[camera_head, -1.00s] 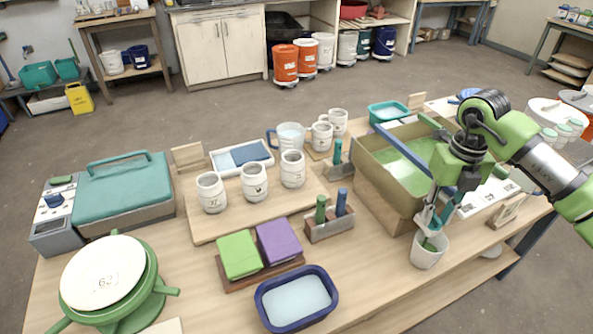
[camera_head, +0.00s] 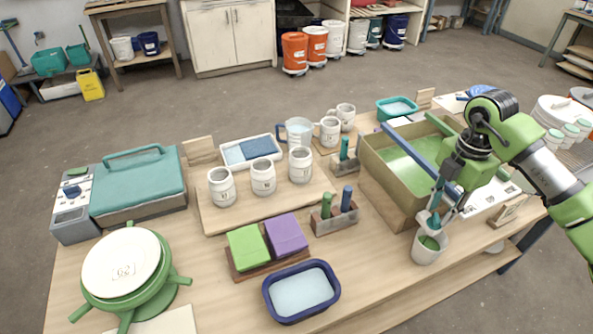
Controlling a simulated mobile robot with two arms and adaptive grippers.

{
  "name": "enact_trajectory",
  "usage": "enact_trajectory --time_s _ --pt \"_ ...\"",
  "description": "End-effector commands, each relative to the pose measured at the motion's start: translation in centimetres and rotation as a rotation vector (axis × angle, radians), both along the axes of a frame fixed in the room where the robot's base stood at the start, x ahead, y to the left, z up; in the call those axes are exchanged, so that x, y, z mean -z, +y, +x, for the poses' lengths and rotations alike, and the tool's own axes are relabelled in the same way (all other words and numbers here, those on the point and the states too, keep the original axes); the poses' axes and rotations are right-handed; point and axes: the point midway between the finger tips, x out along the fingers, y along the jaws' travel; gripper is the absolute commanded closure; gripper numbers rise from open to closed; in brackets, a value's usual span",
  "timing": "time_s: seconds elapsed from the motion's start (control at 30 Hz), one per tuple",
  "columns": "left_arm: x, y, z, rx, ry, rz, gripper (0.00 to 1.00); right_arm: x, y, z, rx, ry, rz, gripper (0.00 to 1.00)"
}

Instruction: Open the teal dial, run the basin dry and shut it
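The tan basin (camera_head: 386,192) stands at the right of the table with green liquid (camera_head: 410,152) in it and a blue bar (camera_head: 408,148) lying across it. My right gripper (camera_head: 440,208) points down at the basin's front right corner, around a teal part (camera_head: 435,220) that looks like the dial; whether its fingers grip it is unclear. The dial is partly hidden by the fingers. A white cup (camera_head: 427,255) stands just below, with green inside. My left gripper is not in view.
Several white mugs (camera_head: 263,178) stand on a wooden board left of the basin. A block with green and blue handles (camera_head: 335,220), a navy tub (camera_head: 300,293) and green and purple blocks (camera_head: 247,247) lie in front. Teal case (camera_head: 138,185) at left.

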Motion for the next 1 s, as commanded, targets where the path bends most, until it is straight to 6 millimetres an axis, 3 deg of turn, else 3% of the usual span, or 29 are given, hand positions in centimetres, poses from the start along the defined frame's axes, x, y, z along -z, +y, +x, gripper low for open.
enact_trajectory --time_s 0.23,0.6,1.0 --pt "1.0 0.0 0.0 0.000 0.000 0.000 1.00 -5.1 -0.1 0.1 -0.002 -0.004 -0.002 0.75" --pt "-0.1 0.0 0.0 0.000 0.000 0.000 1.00 -12.1 -0.1 0.0 -0.002 -0.003 -0.002 0.75" --pt "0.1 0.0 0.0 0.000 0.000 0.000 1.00 -9.2 6.9 0.8 -0.178 -0.051 0.189 0.75"
